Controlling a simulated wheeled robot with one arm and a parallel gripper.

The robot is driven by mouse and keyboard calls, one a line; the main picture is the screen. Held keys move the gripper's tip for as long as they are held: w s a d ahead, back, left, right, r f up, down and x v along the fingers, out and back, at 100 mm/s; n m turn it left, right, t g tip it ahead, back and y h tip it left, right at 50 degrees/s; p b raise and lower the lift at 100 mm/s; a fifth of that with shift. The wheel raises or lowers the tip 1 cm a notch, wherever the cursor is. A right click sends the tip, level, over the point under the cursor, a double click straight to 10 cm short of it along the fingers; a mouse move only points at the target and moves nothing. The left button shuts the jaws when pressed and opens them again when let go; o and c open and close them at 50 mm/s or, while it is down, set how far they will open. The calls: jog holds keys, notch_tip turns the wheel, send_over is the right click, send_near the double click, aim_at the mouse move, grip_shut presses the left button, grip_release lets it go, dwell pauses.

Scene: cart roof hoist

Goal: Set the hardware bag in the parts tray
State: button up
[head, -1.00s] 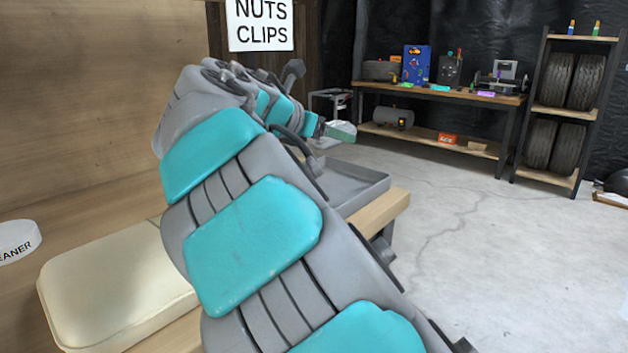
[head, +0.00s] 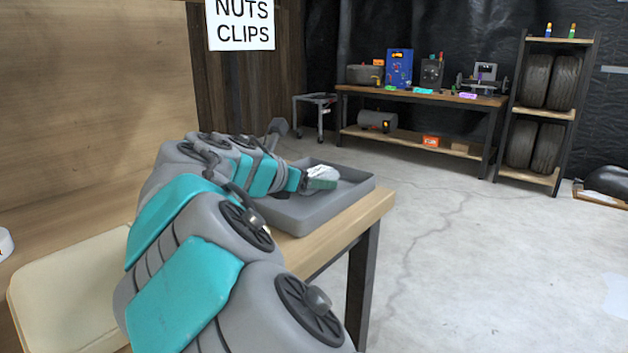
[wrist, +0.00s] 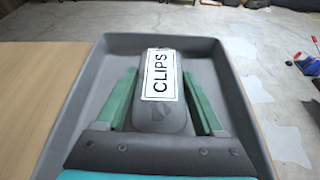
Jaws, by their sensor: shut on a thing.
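The hardware bag (wrist: 163,117) is a grey packet with a white label reading "CLIPS". It sits between the two green fingers of my gripper (wrist: 164,104), which is shut on it. In the head view the bag (head: 318,172) is partly hidden by my gripper (head: 318,184). The parts tray (head: 352,193) is a grey, shallow, rimmed tray on the wooden bench. In the wrist view the tray (wrist: 232,82) frames the bag, which is over the tray's inside. I cannot tell whether the bag touches the tray floor.
The wooden bench (head: 330,228) ends just right of the tray. A cream pad (head: 65,285) lies on the bench at left. A "NUTS CLIPS" sign (head: 241,24) hangs above. A far workbench (head: 425,96) and tire shelf (head: 545,113) stand across open concrete floor.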

jog(key=o, duration=1.5)
jog(key=shift+c, duration=0.2)
jog(key=shift+s+a+r, duration=0.1)
jog(key=shift+a+r, duration=0.05)
jog(key=v, duration=1.1)
jog(key=shift+s+a, duration=0.25)
